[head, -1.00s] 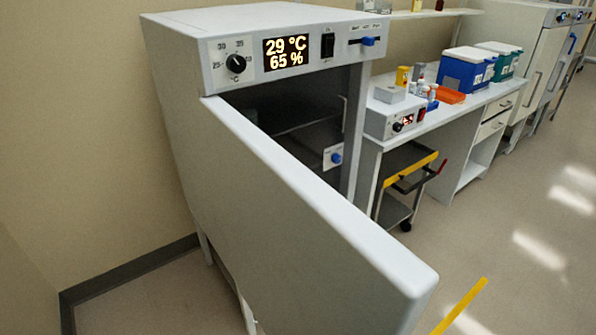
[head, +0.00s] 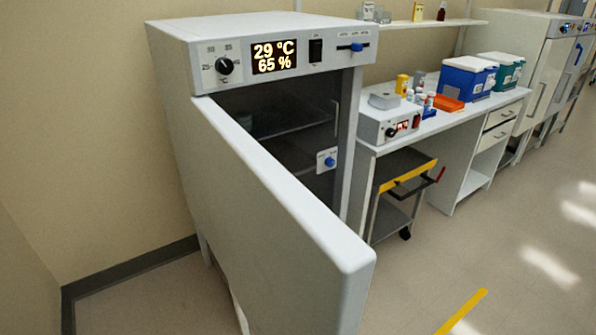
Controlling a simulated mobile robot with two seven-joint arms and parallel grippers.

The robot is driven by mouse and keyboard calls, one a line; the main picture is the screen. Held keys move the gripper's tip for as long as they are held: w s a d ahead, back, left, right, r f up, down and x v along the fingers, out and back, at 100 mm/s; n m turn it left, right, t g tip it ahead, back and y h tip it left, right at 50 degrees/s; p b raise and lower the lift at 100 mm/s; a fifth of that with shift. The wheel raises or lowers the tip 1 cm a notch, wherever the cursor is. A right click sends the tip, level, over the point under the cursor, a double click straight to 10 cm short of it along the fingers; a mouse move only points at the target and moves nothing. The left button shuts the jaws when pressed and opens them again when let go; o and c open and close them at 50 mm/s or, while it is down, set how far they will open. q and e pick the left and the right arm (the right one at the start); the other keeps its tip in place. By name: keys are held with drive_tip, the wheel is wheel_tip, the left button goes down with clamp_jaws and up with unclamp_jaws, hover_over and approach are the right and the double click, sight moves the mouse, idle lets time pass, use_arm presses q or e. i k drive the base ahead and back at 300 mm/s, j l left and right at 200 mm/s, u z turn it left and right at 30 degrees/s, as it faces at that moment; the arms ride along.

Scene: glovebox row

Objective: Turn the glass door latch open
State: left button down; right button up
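The incubator cabinet (head: 175,130) stands at the left against the wall. Its solid outer door (head: 270,225) is swung wide open toward me. Behind it, an inner glass door (head: 285,135) shows dark inside the frame, with a shelf edge visible through it. The latch (head: 330,162), a blue knob on a small white plate, sits near the right edge of the opening. I cannot tell from this distance which way the latch is turned. Neither of my grippers shows in the head view.
The open outer door juts into the foreground and covers the lower left of the opening. A bench (head: 445,110) with a small instrument (head: 388,125) stands to the right. A dark cart (head: 400,185) with a yellow edge stands below. The floor at right is clear.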

sight(330, 162)
drive_tip(key=k+l, duration=0.1)
drive_tip(key=l, duration=0.2)
drive_tip(key=k+l+u, duration=0.15)
drive_tip(key=l, duration=0.15)
drive_tip(key=l+u, duration=0.15)
drive_tip(key=l, duration=0.3)
drive_tip(key=k+l+u, duration=0.2)
drive_tip(key=l, duration=0.25)
drive_tip(key=i+l+u, duration=0.15)
drive_tip(key=l, duration=0.3)
drive_tip(key=l+u, duration=0.2)
drive_tip(key=l, duration=0.3)
drive_tip(key=i+l+u, duration=0.15)
drive_tip(key=l, duration=0.15)
drive_tip(key=i+l+u, duration=0.1)
drive_tip(key=l, duration=0.15)
drive_tip(key=i+l+u, duration=0.15)
drive_tip(key=l, duration=0.15)
drive_tip(key=k, duration=0.05)
